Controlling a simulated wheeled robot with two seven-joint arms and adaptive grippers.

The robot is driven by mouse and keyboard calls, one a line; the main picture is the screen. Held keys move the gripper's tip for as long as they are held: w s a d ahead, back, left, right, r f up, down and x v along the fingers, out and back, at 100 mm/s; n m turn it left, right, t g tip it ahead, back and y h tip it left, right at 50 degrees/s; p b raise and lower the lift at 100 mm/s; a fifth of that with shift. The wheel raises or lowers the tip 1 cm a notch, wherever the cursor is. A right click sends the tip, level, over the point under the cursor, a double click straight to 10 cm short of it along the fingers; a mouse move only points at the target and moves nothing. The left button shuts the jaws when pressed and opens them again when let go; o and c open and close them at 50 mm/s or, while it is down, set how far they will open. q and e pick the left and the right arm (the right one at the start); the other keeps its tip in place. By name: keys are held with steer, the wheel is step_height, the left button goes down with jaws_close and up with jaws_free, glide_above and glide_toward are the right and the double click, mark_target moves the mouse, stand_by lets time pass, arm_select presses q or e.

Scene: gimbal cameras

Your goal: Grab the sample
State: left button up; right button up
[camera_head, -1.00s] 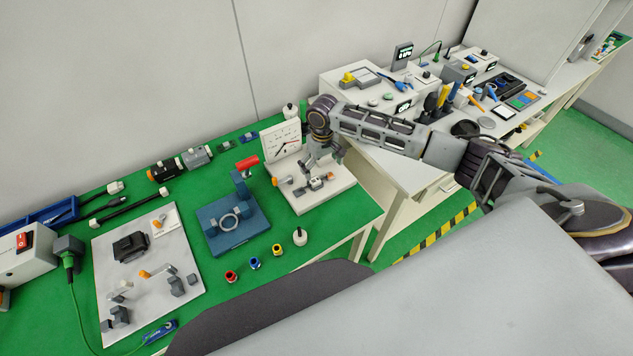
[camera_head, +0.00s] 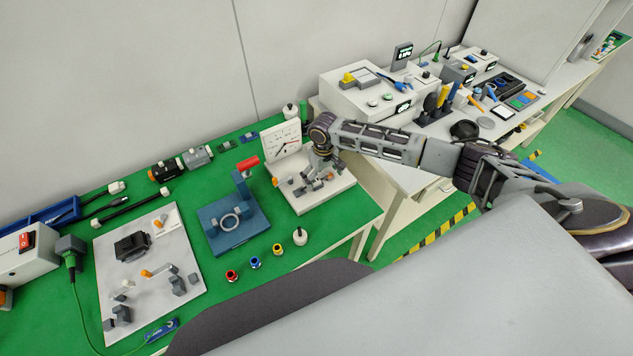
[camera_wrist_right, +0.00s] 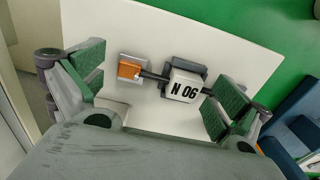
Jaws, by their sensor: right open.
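A light block marked "N 06" (camera_wrist_right: 184,86), which looks like the sample, sits in a dark holder on a white board (camera_wrist_right: 235,45) in the right wrist view. A dark rod links it to an orange piece (camera_wrist_right: 129,69) on a grey mount. My right gripper (camera_wrist_right: 158,88) is open, with green-padded fingers on either side of the block and the orange piece, apart from both. In the head view my right gripper (camera_head: 318,180) is low over the white board (camera_head: 304,206), partly hiding the block. My left gripper is out of view.
A white dial gauge panel (camera_head: 281,141) stands behind the board. A blue press with a red handle (camera_head: 247,163) stands to its left. A white table (camera_head: 405,178) is on the right.

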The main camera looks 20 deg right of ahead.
mark_target(322, 180)
steer(key=c, duration=0.9)
steer(key=shift+r, duration=0.1)
steer(key=shift+r+b, duration=0.35)
steer(key=shift+r, duration=4.6)
